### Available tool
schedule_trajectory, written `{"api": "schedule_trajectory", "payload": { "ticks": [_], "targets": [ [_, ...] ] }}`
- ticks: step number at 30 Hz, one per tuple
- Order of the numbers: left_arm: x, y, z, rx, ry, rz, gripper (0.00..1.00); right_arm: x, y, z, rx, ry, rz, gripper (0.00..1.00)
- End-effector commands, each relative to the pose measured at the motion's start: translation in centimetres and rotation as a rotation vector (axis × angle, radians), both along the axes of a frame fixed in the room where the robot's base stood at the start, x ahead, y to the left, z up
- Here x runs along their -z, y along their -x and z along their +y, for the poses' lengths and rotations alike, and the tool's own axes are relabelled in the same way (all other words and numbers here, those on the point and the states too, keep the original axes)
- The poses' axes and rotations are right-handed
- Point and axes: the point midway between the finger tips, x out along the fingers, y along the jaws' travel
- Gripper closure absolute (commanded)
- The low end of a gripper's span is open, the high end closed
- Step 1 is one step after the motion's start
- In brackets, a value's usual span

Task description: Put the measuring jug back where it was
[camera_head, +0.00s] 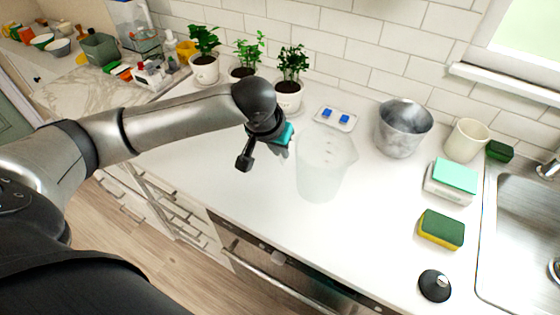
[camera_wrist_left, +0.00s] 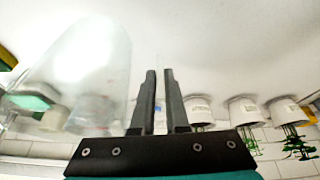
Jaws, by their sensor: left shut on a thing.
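The measuring jug (camera_head: 326,168) is clear and see-through, seen over the white counter in the middle of the head view. It also shows in the left wrist view (camera_wrist_left: 82,68), large and pale, to the left of my fingers. My left gripper (camera_head: 297,146) is at the jug's left side, with its teal body beside the wall. In the left wrist view its dark fingers (camera_wrist_left: 159,76) are close together, shut on the jug's hard-to-see handle side. I cannot tell whether the jug's base touches the counter. My right gripper is not in view.
Three potted plants (camera_head: 289,95) stand behind the jug along the tiled wall. A white dish with blue pieces (camera_head: 335,118), a metal bucket (camera_head: 402,128) and a cream cup (camera_head: 466,140) stand to the right. A sponge (camera_head: 441,229) and black lid (camera_head: 434,286) lie near the sink (camera_head: 527,235).

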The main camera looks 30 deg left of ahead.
Motion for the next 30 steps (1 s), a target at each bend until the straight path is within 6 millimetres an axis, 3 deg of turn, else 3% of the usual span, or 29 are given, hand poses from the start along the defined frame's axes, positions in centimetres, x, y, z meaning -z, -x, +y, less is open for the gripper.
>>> {"api": "schedule_trajectory", "payload": {
  "ticks": [7, 18, 19, 24, 27, 30],
  "targets": [
    [3.6, 0.0, 0.0, 0.000, 0.000, 0.001, 1.00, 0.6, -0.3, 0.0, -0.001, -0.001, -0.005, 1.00],
    [4.0, 0.0, 0.0, 0.000, 0.001, 0.000, 1.00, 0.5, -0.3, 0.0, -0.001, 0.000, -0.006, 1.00],
    [4.1, 0.0, 0.0, 0.000, 0.000, 0.001, 0.87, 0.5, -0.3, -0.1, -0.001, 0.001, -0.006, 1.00],
    [4.0, 0.0, 0.0, 0.001, 0.000, 0.000, 0.68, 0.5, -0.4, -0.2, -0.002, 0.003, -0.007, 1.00],
    [4.0, 0.0, 0.0, 0.001, 0.000, 0.000, 0.58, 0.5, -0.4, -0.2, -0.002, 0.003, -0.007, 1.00],
    [4.0, 0.0, 0.0, 0.001, 0.000, 0.000, 0.58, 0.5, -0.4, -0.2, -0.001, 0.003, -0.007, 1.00]
  ]
}}
